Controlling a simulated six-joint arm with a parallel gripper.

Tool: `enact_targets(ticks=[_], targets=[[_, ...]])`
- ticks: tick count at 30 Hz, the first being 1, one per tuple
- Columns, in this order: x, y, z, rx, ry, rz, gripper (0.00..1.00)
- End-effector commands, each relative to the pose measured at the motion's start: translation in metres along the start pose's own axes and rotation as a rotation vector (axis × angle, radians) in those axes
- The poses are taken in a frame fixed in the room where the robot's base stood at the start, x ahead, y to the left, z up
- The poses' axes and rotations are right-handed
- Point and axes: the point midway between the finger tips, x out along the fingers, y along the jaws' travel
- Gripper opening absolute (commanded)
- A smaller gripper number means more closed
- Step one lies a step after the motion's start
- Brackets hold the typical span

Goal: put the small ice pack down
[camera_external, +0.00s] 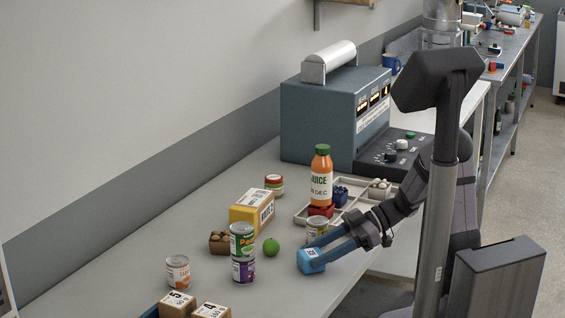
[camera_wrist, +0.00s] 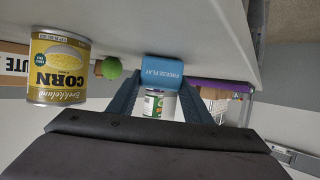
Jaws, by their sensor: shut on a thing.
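The small ice pack (camera_external: 311,262) is a blue block with a white label, near the front edge of the table. It also shows in the wrist view, where the blue pack (camera_wrist: 165,69) reads "FREEZE FLAT". My gripper (camera_external: 312,252) is shut on it, with its two blue fingers on either side. The fingertips (camera_wrist: 165,82) frame the pack in the wrist view. The pack is low over the grey tabletop (camera_external: 115,259); I cannot tell whether it touches.
A corn can (camera_wrist: 58,70) stands close behind my fingers. A green lime (camera_external: 271,246) and stacked cans (camera_external: 242,255) stand left of the pack.

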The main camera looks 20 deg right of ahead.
Motion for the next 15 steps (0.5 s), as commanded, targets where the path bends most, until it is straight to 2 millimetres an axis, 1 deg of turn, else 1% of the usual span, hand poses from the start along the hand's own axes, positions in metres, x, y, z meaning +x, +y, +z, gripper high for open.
enact_targets(ticks=[11,12,14,15], targets=[[0.0014,0.0002,0.0032,-0.002,0.001,0.0,0.2],[0.0013,0.0002,0.0033,-0.001,0.0,0.0,0.47],[0.001,0.0001,0.0024,-0.001,0.0,0.0,0.62],[0.001,0.0001,0.0023,-0.001,0.0,0.0,0.64]])
